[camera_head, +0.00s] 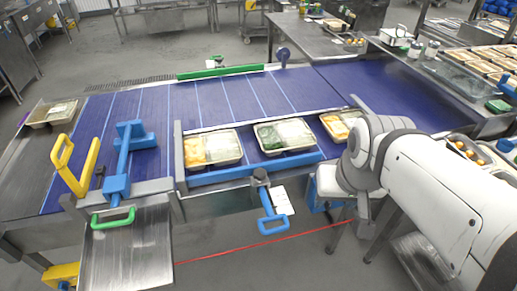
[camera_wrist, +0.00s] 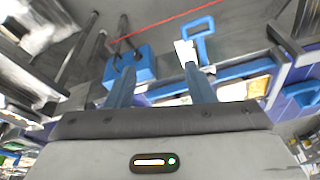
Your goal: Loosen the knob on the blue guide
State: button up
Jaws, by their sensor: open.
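The blue guide (camera_head: 250,170) is a rail along the near side of the blue conveyor, beside several food trays. The handle also shows in the wrist view (camera_wrist: 198,32), beyond the right finger. My gripper (camera_wrist: 157,68) is open, with nothing seen between its two blue fingers. It is right of the handle in the head view, apart from it, and mostly hidden by my arm there. The knob is not clear in the wrist view.
A second blue bracket (camera_head: 124,160), a yellow handle (camera_head: 77,165) and a green handle (camera_head: 113,219) stand to the left, above a metal chute (camera_head: 126,252). A white card (camera_head: 284,200) is beside the blue handle. A red line (camera_head: 250,243) crosses the open floor in front.

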jog(key=shift+o, duration=1.4)
jog(key=w+a+f+m+g+y+b, duration=0.1)
jog(key=a+f+m+g+y+b, duration=0.2)
jog(key=f, duration=0.4)
jog(key=shift+w+a+f+m+y+b, duration=0.3)
jog(key=shift+a+f+m+b, duration=0.15)
jog(key=shift+a+b, duration=0.3)
jog(key=m+t+y+b, duration=0.6)
jog(key=m+y+b, duration=0.65)
jog(key=m, duration=0.55)
send_near(260, 172)
jog(key=shift+w+a+f+y, duration=0.2)
jog(key=shift+a+f, duration=0.15)
jog(key=shift+a, duration=0.25)
jog(key=shift+w+a+f+y, duration=0.1)
jog(key=shift+a+f+y, duration=0.05)
jog(key=shift+a+f, duration=0.35)
jog(key=shift+w+a+r, duration=0.1)
jog(key=shift+w+a, duration=0.1)
jog(key=p+x, duration=0.1)
jog(key=x, duration=0.6)
jog(key=shift+a, duration=0.15)
